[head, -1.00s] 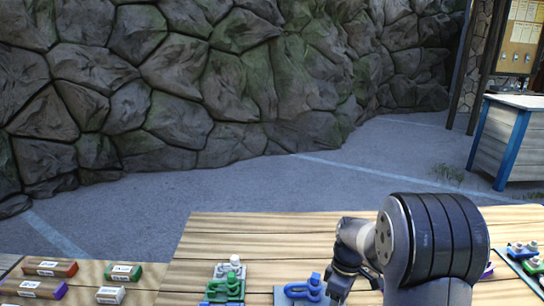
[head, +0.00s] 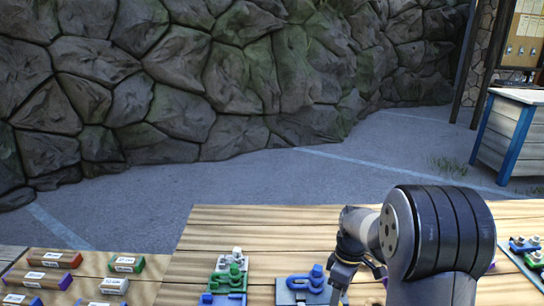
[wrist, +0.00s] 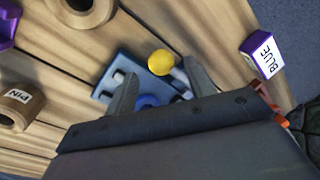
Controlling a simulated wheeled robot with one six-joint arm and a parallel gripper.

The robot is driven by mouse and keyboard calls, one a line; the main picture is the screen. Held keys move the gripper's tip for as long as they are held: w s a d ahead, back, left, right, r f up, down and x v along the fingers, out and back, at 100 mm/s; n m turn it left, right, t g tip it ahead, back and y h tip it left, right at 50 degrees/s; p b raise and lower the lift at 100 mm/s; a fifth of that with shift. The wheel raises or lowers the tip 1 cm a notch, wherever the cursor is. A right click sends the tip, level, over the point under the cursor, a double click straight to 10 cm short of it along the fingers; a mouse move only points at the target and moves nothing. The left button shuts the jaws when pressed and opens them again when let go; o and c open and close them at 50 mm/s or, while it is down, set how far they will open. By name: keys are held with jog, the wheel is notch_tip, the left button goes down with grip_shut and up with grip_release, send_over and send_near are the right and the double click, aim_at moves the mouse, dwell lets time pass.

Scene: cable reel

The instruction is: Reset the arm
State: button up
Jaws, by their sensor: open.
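My arm comes in from the right in the head view, and my gripper (head: 358,278) hangs low over the wooden table (head: 400,215). In the wrist view its two fingers (wrist: 163,86) stand apart. A blue-grey plate with pegs (wrist: 130,68) lies beyond and between them, with a yellow round piece (wrist: 160,63) on it. A blue round piece (wrist: 148,102) shows between the fingers, partly hidden by the gripper body; I cannot tell if they touch. Nothing is seen gripped.
A blue shackle-like part (head: 305,281) on a plate and a green one (head: 232,280) stand left of my gripper. Several labelled blocks (head: 126,263) lie on the left table.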

notch_tip(320, 180, up, 8)
jog(key=w+f, duration=0.1)
jog(key=f, duration=0.3)
jog(key=s+f, duration=0.1)
jog(key=f, duration=0.5)
jog(key=shift+s+a+f, duration=0.15)
jog(key=shift+s+f, duration=0.1)
jog(key=shift+f, duration=0.05)
jog(key=shift+s+f+m+p, duration=0.1)
jog(key=shift+s+m+p, duration=0.25)
jog(key=shift+s+m, duration=0.6)
jog(key=shift+w, duration=0.1)
